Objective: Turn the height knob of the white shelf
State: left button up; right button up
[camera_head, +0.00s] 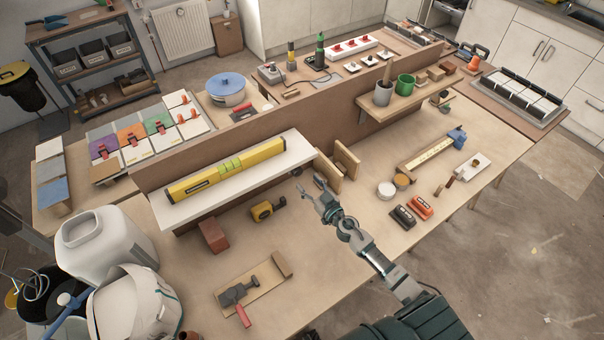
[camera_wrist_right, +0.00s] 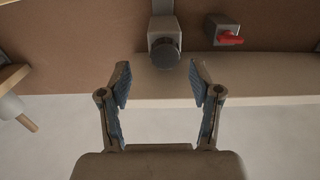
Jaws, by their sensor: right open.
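The white shelf (camera_head: 285,158) is mounted along the brown upright panel, with a yellow spirit level (camera_head: 225,172) lying on it. My right gripper (camera_head: 312,186) is near the shelf's right end, in front of the panel. In the right wrist view a dark round knob (camera_wrist_right: 166,54) sits on a grey block attached to a post. My right gripper (camera_wrist_right: 160,84) is open there, its fingertips spread to either side of the knob's line. The knob appears just beyond the tips, and no contact shows. I cannot make out the knob clearly in the head view. My left gripper is out of view.
A wooden bracket (camera_head: 345,160) stands right beside my right gripper. A yellow tape measure (camera_head: 265,210) and a reddish block (camera_head: 213,235) lie in front of the shelf. A small red-handled fitting (camera_wrist_right: 229,38) is right of the knob.

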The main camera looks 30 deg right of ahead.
aim_at(299, 174)
jog(key=w, duration=0.1)
jog(key=w+a, duration=0.1)
jog(key=w, duration=0.2)
jog(key=shift+w+a+r, duration=0.15)
jog(key=shift+w+a, duration=0.2)
jog(key=shift+d, duration=0.25)
jog(key=shift+c, duration=0.2)
jog(key=shift+d, duration=0.1)
jog(key=c, duration=1.1)
